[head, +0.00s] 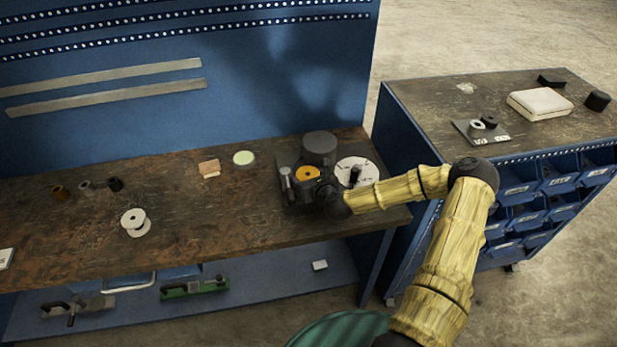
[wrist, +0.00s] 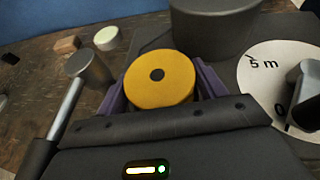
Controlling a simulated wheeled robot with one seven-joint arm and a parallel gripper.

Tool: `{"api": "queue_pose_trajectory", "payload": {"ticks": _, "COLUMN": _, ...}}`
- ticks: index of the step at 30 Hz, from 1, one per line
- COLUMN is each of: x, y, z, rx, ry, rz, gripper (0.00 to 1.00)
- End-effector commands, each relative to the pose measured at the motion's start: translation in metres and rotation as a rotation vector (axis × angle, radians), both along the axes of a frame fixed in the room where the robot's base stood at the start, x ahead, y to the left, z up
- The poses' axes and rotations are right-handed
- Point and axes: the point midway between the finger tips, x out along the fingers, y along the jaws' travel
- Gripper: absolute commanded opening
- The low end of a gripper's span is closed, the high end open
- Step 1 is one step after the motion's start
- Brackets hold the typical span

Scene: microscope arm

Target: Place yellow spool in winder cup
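The yellow spool (wrist: 160,80), a flat disc with a dark centre hole, lies level between the two purple fingers of my gripper (wrist: 161,90) in the wrist view. The fingers sit close against its left and right sides. In the head view the yellow spool (head: 306,173) is over the winder (head: 290,160), at the right end of the workbench. The winder cup is hidden beneath the spool and gripper, so I cannot tell whether the spool rests in it or is held above it.
A dark cylinder (head: 320,147) stands behind the spool, a metal post (head: 286,178) to its left, and a white marked dial (head: 352,166) to its right. A white spool (head: 134,221), a pale green disc (head: 243,158) and a wooden block (head: 209,168) lie leftward on the bench.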

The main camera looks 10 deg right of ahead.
Motion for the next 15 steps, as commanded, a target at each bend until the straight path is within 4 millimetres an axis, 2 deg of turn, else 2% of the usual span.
{"api": "queue_pose_trajectory", "payload": {"ticks": 12, "x": 0.0001, "y": -0.0002, "z": 0.0049, "rx": 0.0, "ry": 0.0, "rz": 0.0, "gripper": 0.76}}
{"api": "queue_pose_trajectory", "payload": {"ticks": 15, "x": -0.0073, "y": -0.002, "z": 0.0053, "rx": 0.001, "ry": 0.0, "rz": 0.0, "gripper": 0.76}}
